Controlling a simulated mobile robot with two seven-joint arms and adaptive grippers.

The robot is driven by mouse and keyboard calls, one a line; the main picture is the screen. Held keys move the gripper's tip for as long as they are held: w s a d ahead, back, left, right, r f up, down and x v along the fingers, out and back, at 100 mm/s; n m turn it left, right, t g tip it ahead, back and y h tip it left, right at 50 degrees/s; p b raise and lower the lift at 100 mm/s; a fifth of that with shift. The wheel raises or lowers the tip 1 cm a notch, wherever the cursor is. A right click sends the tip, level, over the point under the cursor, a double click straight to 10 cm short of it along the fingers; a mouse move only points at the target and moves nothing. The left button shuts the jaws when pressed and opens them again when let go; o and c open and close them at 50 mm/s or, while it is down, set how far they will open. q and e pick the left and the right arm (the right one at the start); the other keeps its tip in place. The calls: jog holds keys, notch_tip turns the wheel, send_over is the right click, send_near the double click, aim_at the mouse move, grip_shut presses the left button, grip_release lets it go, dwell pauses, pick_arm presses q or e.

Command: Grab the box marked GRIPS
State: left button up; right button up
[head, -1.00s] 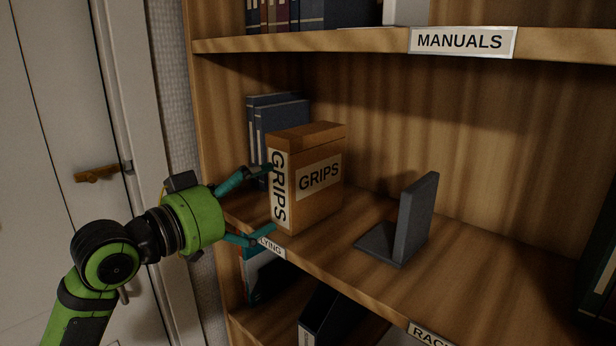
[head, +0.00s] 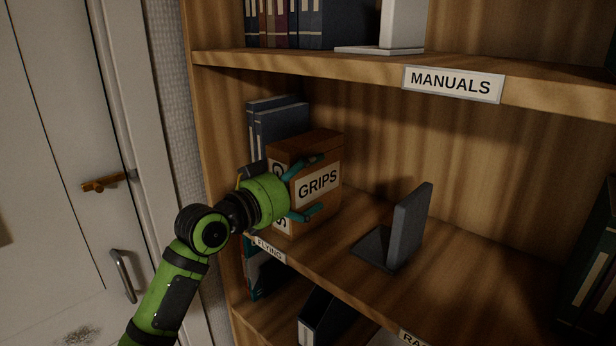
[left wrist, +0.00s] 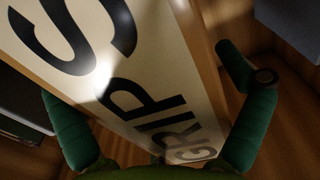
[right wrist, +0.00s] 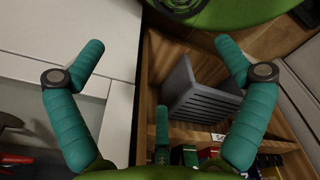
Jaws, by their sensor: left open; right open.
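The brown box marked GRIPS (head: 322,160) stands upright on the middle shelf, with a white label on its front and another on its left side. The left-side label is partly hidden by my left gripper (head: 313,187). That gripper is open, its teal fingers reaching in front of the box. In the left wrist view the box's GRIPS label (left wrist: 120,75) fills the space between the spread fingers; I cannot tell whether they touch it. My right gripper (right wrist: 160,75) shows only in the right wrist view, open, with nothing between its fingertips.
Blue binders (head: 278,118) stand behind and left of the box. A grey bookend (head: 405,228) stands to its right, with bare shelf between. The MANUALS shelf edge (head: 300,66) runs above. A door (head: 60,200) is at the left.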

pick_arm(q)
jog(key=shift+a, duration=0.1)
jog(key=shift+c, duration=0.8)
jog(key=shift+s, duration=0.1)
jog(key=c, duration=1.2)
jog(key=shift+r, duration=0.1)
jog(key=shift+c, duration=0.2)
